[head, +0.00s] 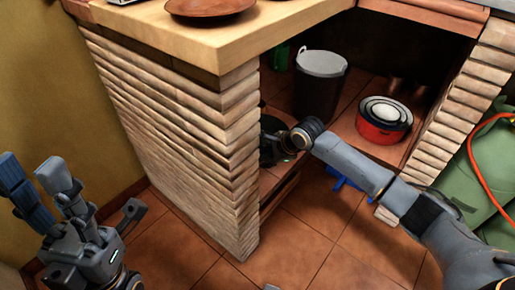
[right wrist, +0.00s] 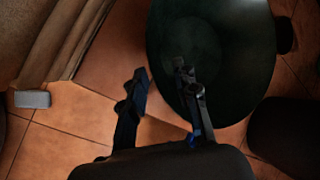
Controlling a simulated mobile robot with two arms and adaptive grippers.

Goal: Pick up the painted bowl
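A large dark greenish round vessel (right wrist: 215,35), which may be the painted bowl, fills the upper middle of the right wrist view; its paint is too dark to make out. My right gripper (right wrist: 160,82) is open, with one finger over the vessel and the other beside its rim. I cannot tell if they touch it. In the head view my right gripper (head: 272,145) is inside the lower shelf, partly hidden by the brick wall. My left gripper (head: 36,168) is open and empty at the lower left.
A brick pillar (head: 190,140) carries the wooden counter (head: 170,30) with a brown plate (head: 210,5). A green gas cylinder (head: 490,170) stands right. The tiled floor (head: 320,230) is mostly clear.

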